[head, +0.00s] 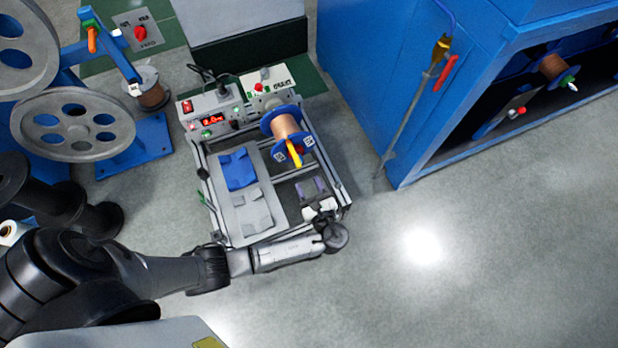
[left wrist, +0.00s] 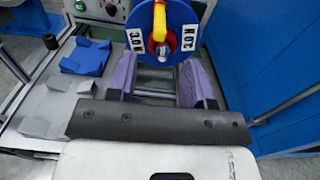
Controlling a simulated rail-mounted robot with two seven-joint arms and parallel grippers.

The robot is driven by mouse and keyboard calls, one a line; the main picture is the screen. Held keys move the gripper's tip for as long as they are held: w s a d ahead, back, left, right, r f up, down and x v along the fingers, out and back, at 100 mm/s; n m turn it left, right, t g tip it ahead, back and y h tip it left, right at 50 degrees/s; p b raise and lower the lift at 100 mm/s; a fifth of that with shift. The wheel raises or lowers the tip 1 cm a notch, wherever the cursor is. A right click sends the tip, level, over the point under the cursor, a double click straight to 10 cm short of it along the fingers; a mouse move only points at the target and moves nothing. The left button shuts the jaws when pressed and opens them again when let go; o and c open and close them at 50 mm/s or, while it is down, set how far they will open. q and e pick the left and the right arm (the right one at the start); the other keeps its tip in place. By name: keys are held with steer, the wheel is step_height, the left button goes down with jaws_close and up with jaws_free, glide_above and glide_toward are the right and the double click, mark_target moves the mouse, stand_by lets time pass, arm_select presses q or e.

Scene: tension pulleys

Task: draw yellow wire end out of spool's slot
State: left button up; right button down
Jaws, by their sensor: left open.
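The spool (head: 284,124) has blue flanges and copper-coloured wire and sits on the frame of the grey bench unit. The yellow wire end (head: 294,153) shows against its near flange. In the left wrist view the blue flange (left wrist: 178,18) faces me with white labels, and the yellow wire end (left wrist: 160,22) runs down its middle towards a red and metal hub. The slot itself cannot be made out. My left gripper (head: 314,188) is open below and in front of the spool. Its purple fingers (left wrist: 160,80) are apart with nothing between them. My right gripper is not in view.
The bench unit has a control box (head: 212,113) at its back left and a grey plate (head: 234,206) with a blue fixture (head: 237,170). A blue cabinet (head: 365,70) stands to the right. A machine with large grey wheels (head: 72,125) stands left. The floor at right is clear.

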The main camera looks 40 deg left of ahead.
mark_target(298, 162)
arm_select(q)
steer(key=b+x, duration=0.1)
steer(key=x, duration=0.4)
steer(key=shift+w+a+r, duration=0.15)
steer(key=shift+a, duration=0.15)
steer(key=shift+p+x, duration=0.35)
steer(key=shift+x, duration=1.05)
steer(key=shift+c, duration=0.5)
steer(key=c, duration=0.6)
jaws_close()
